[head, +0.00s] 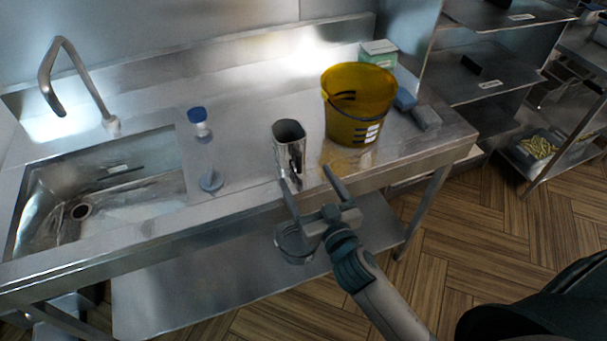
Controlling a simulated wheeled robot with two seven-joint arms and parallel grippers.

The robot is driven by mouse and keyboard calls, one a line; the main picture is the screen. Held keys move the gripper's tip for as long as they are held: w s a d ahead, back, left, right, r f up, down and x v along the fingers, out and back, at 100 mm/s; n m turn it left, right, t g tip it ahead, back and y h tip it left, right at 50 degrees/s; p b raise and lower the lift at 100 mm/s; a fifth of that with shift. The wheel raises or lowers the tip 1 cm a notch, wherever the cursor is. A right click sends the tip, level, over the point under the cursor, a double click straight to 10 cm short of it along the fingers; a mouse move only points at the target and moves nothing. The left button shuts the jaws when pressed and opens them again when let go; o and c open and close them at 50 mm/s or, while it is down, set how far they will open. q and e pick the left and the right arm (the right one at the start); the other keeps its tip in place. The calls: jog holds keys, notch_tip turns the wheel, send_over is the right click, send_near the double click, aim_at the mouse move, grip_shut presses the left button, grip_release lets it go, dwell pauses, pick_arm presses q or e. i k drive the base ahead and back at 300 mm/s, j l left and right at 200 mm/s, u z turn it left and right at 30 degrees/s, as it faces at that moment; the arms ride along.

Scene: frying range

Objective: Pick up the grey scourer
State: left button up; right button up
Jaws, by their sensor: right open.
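A grey block that looks like the scourer (426,117) lies on the steel counter (245,160) near its right end, to the right of the yellow bucket. A blue-grey block (404,99) lies just behind it, close to the bucket. My right gripper (312,183) is open and empty at the counter's front edge, in front of the metal container. It is to the left of the grey block and nearer to me, well apart from it. My left gripper is not in view.
A translucent yellow bucket (356,105) and an upright metal container (290,152) stand on the counter. A green-and-white box (378,53) is behind. A blue-capped bottle (199,122) and a small blue-grey item (211,180) are near the sink (140,180). Shelves (490,75) stand right.

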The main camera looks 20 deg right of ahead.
aim_at(424, 116)
jog(key=z, duration=1.45)
